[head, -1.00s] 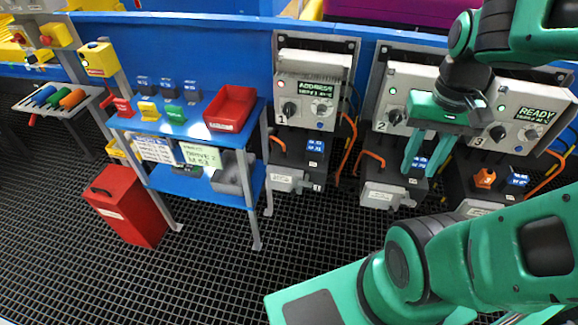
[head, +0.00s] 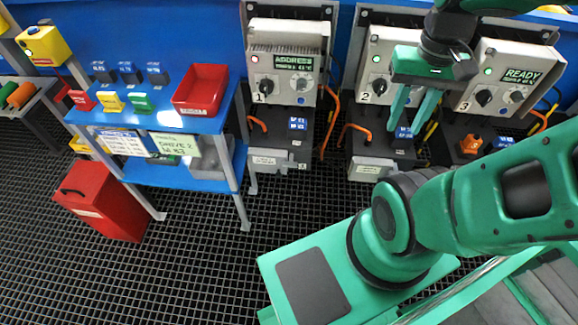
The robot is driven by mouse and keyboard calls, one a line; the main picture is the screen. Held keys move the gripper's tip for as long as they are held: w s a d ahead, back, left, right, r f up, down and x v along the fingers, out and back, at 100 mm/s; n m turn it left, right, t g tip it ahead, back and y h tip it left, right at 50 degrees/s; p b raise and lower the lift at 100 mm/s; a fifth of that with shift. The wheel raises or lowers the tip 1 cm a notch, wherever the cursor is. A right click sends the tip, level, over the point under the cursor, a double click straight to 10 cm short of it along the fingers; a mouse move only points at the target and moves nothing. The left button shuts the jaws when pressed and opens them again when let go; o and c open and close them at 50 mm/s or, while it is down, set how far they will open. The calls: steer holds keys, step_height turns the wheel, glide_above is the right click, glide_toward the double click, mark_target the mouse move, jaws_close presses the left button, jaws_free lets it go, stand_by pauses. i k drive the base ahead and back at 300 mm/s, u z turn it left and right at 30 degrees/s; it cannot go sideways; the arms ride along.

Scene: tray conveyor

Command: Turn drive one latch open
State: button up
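Drive one (head: 283,70) is a grey box on the blue wall, marked 1, with a black knob, a lit dial and a display reading ADDRESS. Below it a dark unit (head: 292,137) carries a blue tag and a grey lever-like piece (head: 288,163) at its lower front; I cannot tell for sure which part is the latch. My gripper (head: 408,118) hangs with its two green fingers apart in front of drive two (head: 381,80), to the right of drive one. The fingers hide part of drive two.
Drive three (head: 508,85) reads READY, at the right. A blue cart (head: 190,186) with a red bin (head: 200,92) and small coloured blocks stands left of drive one. A red box (head: 103,203) sits on the grated floor. Orange cables (head: 331,125) hang between the drives.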

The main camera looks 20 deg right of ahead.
mark_target(290, 164)
steer(key=u, duration=1.7)
steer(key=k, duration=1.75)
steer(key=z, duration=0.95)
steer(key=i, duration=1)
steer(key=u, duration=0.05)
